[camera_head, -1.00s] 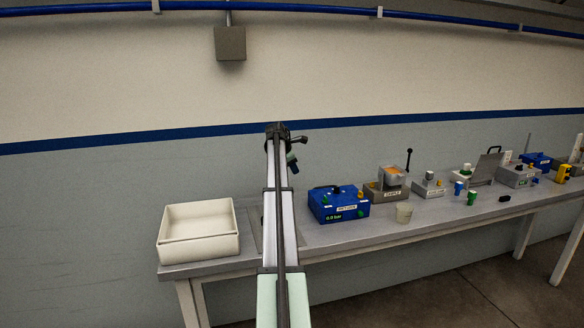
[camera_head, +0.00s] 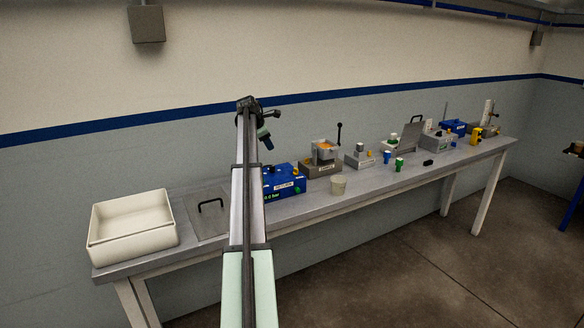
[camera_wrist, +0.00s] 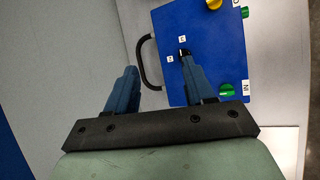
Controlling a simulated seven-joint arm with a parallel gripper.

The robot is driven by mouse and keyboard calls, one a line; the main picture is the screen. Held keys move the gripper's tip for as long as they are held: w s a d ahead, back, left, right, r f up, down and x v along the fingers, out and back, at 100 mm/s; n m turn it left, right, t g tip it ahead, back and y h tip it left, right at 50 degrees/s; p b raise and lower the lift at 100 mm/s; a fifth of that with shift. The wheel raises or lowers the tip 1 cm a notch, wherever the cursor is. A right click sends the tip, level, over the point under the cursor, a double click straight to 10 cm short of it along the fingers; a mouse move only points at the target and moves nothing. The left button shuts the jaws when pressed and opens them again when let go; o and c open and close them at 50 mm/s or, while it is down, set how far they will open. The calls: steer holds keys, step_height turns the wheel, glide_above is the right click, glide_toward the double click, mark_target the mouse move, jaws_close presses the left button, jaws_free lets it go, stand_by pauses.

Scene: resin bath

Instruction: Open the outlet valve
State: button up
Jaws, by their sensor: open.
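A blue box (camera_head: 288,184) with a "0.0 bar" readout stands on the bench, partly hidden behind my arm. In the wrist view a blue box top (camera_wrist: 205,75) carries a yellow knob (camera_wrist: 214,4), a green knob (camera_wrist: 227,90) and a black handle (camera_wrist: 143,62) at its left edge. A small black part with white labels is beside the right fingertip. The labels are too small to tell which knob is the outlet valve. My gripper (camera_wrist: 158,64) is open and empty, one finger overlapping the box in view; it also shows above the bench in the head view (camera_head: 265,138).
A cream tray (camera_head: 132,253) and a flat plate with a handle (camera_head: 208,222) lie at the left of the bench. The bench's front edge is mostly clear.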

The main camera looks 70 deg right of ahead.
mark_target(295, 173)
steer(key=s+a+m+y, duration=0.1)
steer(key=s+m, duration=0.3)
steer(key=m, duration=1.2)
steer(key=s+a+m+y, duration=0.15)
steer(key=s+m, duration=0.35)
steer(key=m, duration=1)
steer(key=shift+m+g, duration=0.3)
steer(key=x, duration=1.3)
steer(key=shift+d, duration=0.45)
steer(key=shift+c, duration=0.3)
